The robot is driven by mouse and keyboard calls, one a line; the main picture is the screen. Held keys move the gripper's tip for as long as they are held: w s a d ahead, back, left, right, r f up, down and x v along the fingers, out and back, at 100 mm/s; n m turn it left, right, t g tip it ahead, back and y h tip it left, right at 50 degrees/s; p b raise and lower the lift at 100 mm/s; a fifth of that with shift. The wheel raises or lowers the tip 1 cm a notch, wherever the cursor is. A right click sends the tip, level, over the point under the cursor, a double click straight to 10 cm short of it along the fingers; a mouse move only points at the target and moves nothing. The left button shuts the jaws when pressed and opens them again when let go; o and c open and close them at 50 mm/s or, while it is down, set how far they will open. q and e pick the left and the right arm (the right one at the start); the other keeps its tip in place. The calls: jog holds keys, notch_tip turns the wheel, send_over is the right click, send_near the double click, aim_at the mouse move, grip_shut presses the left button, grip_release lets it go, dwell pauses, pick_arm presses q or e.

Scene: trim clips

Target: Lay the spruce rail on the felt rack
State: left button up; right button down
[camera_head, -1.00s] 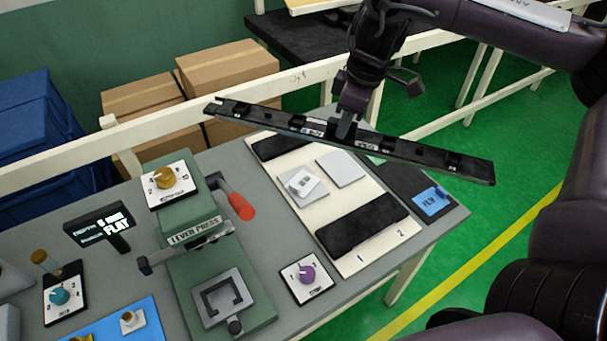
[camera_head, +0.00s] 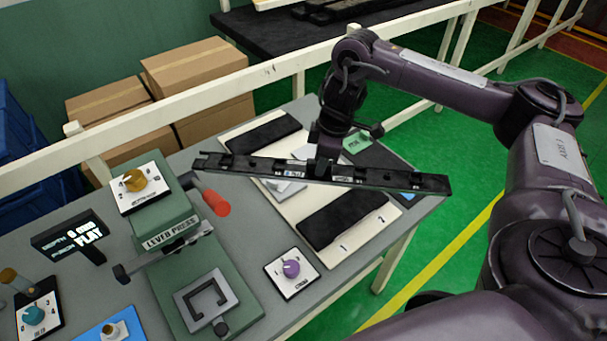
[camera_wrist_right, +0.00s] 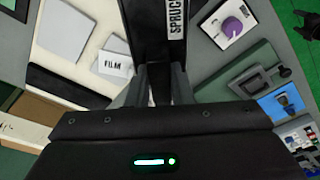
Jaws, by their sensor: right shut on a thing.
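My right gripper (camera_head: 322,168) is shut on the middle of a long dark rail (camera_head: 400,181) and holds it above the bench, running left to right across the head view. In the right wrist view the rail (camera_wrist_right: 158,30) lies between the fingers, with a white label of which "SPRUC" shows. A black-topped rack (camera_head: 262,32) stands behind the bench at the top of the head view, with long dark and pale pieces lying on it; it looks like the felt rack, partly cut off by the frame.
A green lever press (camera_head: 160,235) with a red-handled lever (camera_head: 215,203) stands to the left. A cream bar (camera_head: 200,98) runs between bench and rack. Cardboard boxes (camera_head: 195,75) stand behind.

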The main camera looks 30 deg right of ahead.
notch_tip(320, 180, down, 13)
jog(key=b, duration=0.5)
jog(key=shift+r, duration=0.2)
jog(key=shift+f+p, duration=0.1)
jog(key=shift+p, duration=0.3)
notch_tip(320, 180, down, 4)
jog(key=shift+r+p, duration=0.1)
jog(key=shift+p, duration=0.25)
jog(key=shift+f, duration=0.5)
jog(key=c, duration=1.3)
grip_release()
jog(key=shift+f, duration=0.1)
